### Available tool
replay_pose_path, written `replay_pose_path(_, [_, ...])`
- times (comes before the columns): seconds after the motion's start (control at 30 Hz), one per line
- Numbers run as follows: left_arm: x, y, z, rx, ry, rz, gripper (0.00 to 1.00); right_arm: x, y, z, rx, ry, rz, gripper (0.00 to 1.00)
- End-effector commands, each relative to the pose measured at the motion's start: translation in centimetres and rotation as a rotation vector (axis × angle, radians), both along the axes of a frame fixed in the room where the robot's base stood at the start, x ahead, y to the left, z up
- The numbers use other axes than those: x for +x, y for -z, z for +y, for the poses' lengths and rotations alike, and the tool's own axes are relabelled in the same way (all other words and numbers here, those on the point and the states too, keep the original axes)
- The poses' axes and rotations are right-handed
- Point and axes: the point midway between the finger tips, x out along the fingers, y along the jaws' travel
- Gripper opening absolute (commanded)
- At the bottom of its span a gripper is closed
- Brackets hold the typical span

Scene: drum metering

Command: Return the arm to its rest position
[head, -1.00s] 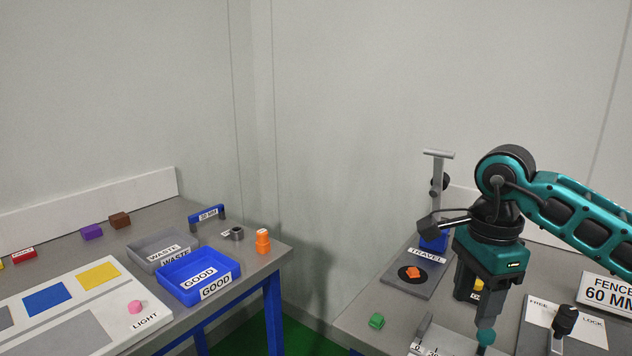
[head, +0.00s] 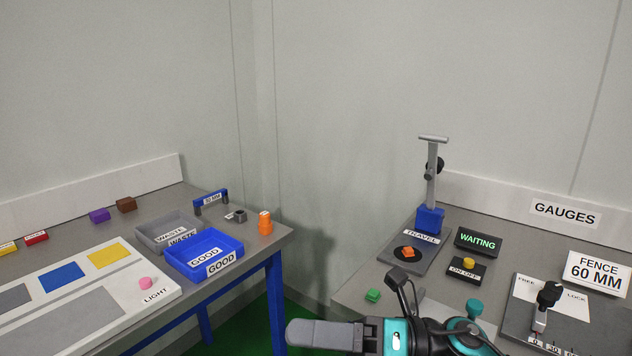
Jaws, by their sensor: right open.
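My right gripper (head: 300,334) is low at the bottom centre of the head view, in front of the gap between the two tables. Its grey finger points left, and it is open with nothing seen in it. My right wrist and forearm, teal and black, come in from the bottom edge and hide part of the right table's front. My left gripper is not in view.
The right table holds a gauge stand (head: 430,220), an orange block (head: 408,252), a green block (head: 373,295), a WAITING display (head: 478,241) and a FENCE sign (head: 598,275). The left table has a blue GOOD tray (head: 232,262) and a grey WASTE tray (head: 150,242).

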Motion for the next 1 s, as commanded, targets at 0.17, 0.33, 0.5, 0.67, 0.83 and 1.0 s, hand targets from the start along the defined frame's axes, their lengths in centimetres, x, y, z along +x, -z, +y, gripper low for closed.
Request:
replay_pose_path(0.17, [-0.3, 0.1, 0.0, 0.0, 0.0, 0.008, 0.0, 2.8, 1.5, -3.0, 0.359, 0.279, 0.543, 0.51])
replay_pose_path(0.33, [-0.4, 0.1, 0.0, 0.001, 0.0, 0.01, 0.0, 4.4, 8.2, -8.4, 0.655, 0.555, 1.083, 0.51])
replay_pose_path(0.5, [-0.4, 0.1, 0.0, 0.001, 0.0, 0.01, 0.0, 1.2, 18.4, -14.1, 0.922, 0.842, 1.619, 0.51])
replay_pose_path(0.67, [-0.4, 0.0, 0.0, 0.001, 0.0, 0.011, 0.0, -4.2, 25.6, -17.1, 1.09, 1.044, 1.974, 0.51])
replay_pose_path(0.83, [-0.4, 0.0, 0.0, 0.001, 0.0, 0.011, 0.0, -7.9, 28.9, -18.2, 1.177, 1.151, 2.152, 0.51])
replay_pose_path(1.0, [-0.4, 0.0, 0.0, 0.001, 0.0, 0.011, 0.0, -8.6, 29.4, -18.4, 1.193, 1.169, 2.184, 0.51])
